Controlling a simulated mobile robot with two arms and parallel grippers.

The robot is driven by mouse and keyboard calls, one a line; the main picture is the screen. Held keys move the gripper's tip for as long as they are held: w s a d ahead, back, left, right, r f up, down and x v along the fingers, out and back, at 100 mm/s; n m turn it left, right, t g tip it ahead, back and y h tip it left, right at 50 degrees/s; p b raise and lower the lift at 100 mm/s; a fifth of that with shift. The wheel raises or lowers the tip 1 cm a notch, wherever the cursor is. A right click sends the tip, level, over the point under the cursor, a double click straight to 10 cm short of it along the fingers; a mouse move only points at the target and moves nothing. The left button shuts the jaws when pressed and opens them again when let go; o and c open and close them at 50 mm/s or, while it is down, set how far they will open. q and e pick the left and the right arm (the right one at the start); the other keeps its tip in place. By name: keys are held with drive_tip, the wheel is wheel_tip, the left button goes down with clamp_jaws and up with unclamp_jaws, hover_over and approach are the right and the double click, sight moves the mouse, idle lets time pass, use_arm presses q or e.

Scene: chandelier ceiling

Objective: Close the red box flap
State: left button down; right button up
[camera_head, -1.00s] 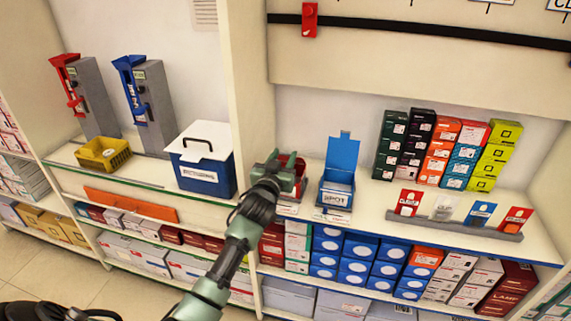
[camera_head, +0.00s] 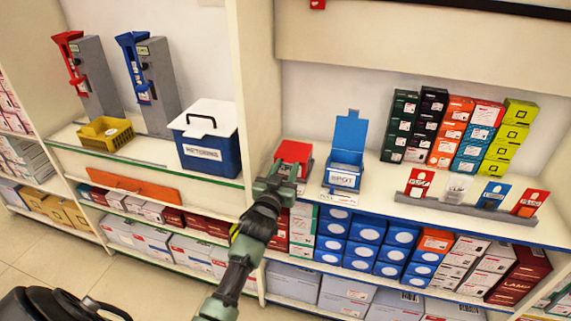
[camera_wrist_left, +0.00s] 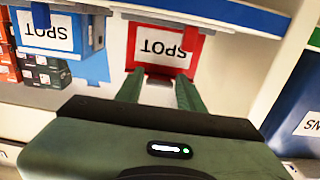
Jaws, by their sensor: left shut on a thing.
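The red box (camera_head: 294,152) stands on the shelf just left of the blue box, its red top lying low and flat over it. In the left wrist view the red box (camera_wrist_left: 192,64) shows a white label reading SPOT, upside down. My left gripper (camera_head: 276,180) is at the front of the red box and covers part of it. In the wrist view its two green fingers (camera_wrist_left: 160,84) reach to the label's near edge, one on each side, gripping the box; the exact part gripped is unclear. My right gripper is not in view.
The blue box (camera_head: 347,160) with its flap standing up is close on the right. A blue-and-white container (camera_head: 205,150) stands left beyond the upright divider (camera_head: 254,90). Stacked cartons (camera_head: 450,132) and a card holder (camera_head: 470,207) are farther right. Bare shelf lies behind the boxes.

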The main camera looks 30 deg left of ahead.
use_arm(q)
drive_tip(key=shift+f, duration=0.65)
drive_tip(key=c, duration=1.3)
unclamp_jaws()
drive_tip(key=o, duration=0.4)
drive_tip(key=shift+w+f, duration=0.1)
drive_tip(key=shift+w, duration=0.25)
drive_tip(key=shift+s, duration=0.25)
drive_tip(key=v, duration=0.7)
drive_tip(key=shift+s, duration=0.2)
